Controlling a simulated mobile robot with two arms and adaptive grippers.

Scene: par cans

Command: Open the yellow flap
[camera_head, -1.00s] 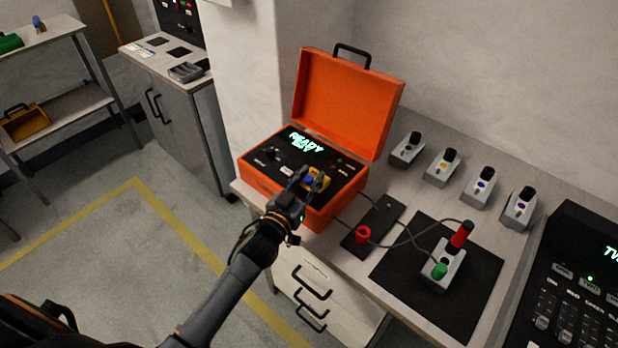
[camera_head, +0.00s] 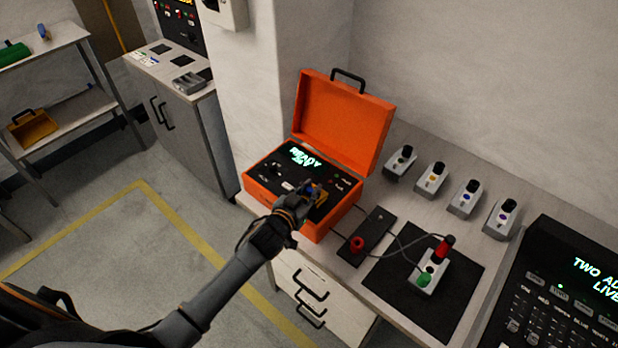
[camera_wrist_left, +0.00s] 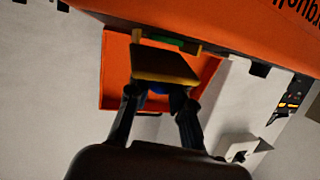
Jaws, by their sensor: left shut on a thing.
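The yellow flap (camera_head: 321,198) is at the front right of the black panel inside the open orange case (camera_head: 267,203). In the left wrist view the yellow flap (camera_wrist_left: 165,66) is a tilted plate, with a green strip along its upper edge. My left gripper (camera_head: 308,197) is at the flap, and its two fingers (camera_wrist_left: 158,92) are shut on the flap's sides near its lower edge. A blue part shows between the fingers, mostly hidden behind the flap. My right gripper is not in view.
The case's orange lid (camera_head: 342,122) stands open behind the panel. To the right are a black strip with a red ring (camera_head: 357,244), a cabled grey box (camera_head: 432,272) on a black mat, and several small grey switch boxes. A black console (camera_head: 570,290) stands far right.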

